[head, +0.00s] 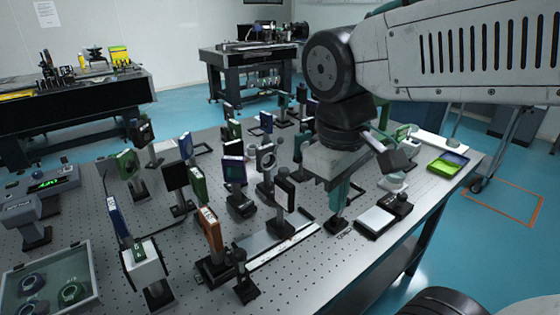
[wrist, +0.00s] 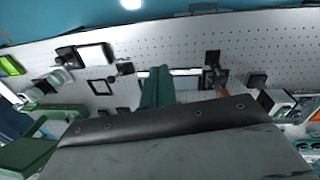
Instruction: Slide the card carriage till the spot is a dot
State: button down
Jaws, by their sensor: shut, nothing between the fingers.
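A long pale rail with a scale strip (head: 285,252) lies along the near side of the optical table. A dark card on a post (head: 284,190) stands at the rail, and I take it to be the card carriage. An orange-framed plate (head: 212,232) stands by the rail's left end. My gripper (head: 338,226) has teal fingers, shut and empty, pointing down just right of the rail's end, apart from the card. The fingers also show in the wrist view (wrist: 158,72), with part of the rail (wrist: 186,72) beside them. I cannot make out a light spot.
Several mounted optics crowd the table behind the rail, among them a ring mount (head: 266,160) and a green plate (head: 198,186). A box with a pale top (head: 375,220) sits to the right of my gripper. A yellow-green tray (head: 447,163) lies at the right edge.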

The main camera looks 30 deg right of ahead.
jog(key=w+a+r+n+h, duration=0.1)
jog(key=w+a+n+h, duration=0.3)
jog(key=w+a+n, duration=0.5)
jog(key=w+a+r+n+h, duration=0.25)
jog(key=w+a+n, duration=0.3)
jog(key=w, duration=0.45)
send_near(282, 178)
jog(key=a+f+x, duration=0.1)
jog(key=x, duration=0.3)
jog(key=shift+w+d+n+h, duration=0.15)
jog(key=shift+d+n+h, duration=0.1)
jog(key=shift+d, duration=0.4)
